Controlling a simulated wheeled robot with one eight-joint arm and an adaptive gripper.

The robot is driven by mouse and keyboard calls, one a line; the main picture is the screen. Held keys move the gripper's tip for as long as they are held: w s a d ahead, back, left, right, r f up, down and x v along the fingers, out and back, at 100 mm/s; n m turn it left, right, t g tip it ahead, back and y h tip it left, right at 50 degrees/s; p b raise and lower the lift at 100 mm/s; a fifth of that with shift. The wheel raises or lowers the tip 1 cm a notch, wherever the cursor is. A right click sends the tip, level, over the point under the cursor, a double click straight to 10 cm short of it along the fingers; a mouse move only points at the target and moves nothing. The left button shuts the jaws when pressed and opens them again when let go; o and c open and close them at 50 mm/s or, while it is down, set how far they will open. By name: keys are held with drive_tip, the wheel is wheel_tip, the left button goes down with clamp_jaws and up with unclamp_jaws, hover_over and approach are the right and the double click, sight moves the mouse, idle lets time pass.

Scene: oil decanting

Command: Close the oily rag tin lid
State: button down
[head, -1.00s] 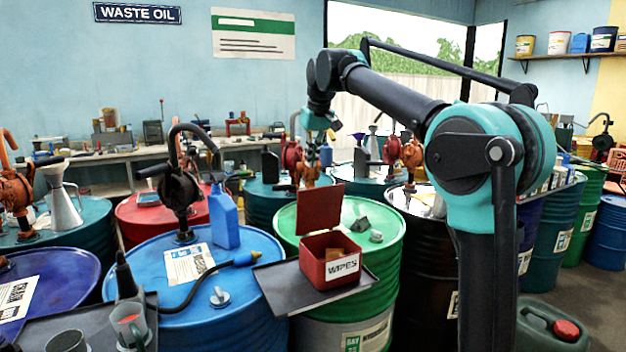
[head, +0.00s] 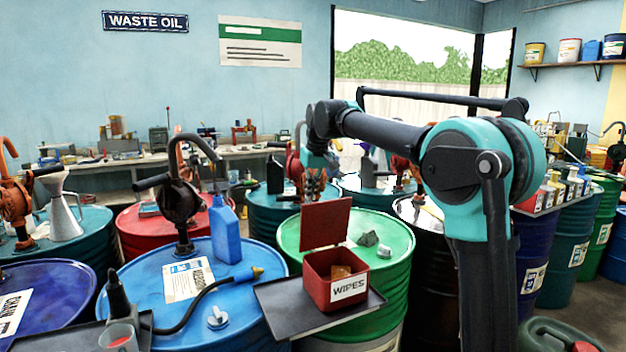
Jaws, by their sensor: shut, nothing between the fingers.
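The oily rag tin (head: 318,287) is a small red box with a white "WIPES" label on its front. It sits on a dark tray (head: 275,300) at the front of a green drum. Its red lid (head: 325,224) stands open, upright at the back edge, and brownish contents show inside. My gripper (head: 313,188) points down just above and seemingly behind the lid. It is shut and empty. The lower fingers are small and dim, and I cannot tell whether they touch the lid.
The green drum (head: 395,235) also carries small grey pieces right of the lid. A blue drum (head: 135,290) at left holds a hand pump (head: 180,195), a blue bottle (head: 224,230) and a hose. Other drums with pumps crowd behind.

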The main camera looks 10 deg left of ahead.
drive_tip(key=shift+s+d+r, duration=0.15)
drive_tip(key=shift+s+d, duration=0.45)
drive_tip(key=shift+s, duration=0.25)
drive_tip(key=shift+s+d+r, duration=0.1)
drive_tip(key=shift+s+d, duration=0.45)
drive_tip(key=shift+s, duration=0.3)
drive_tip(key=shift+s+d, duration=0.1)
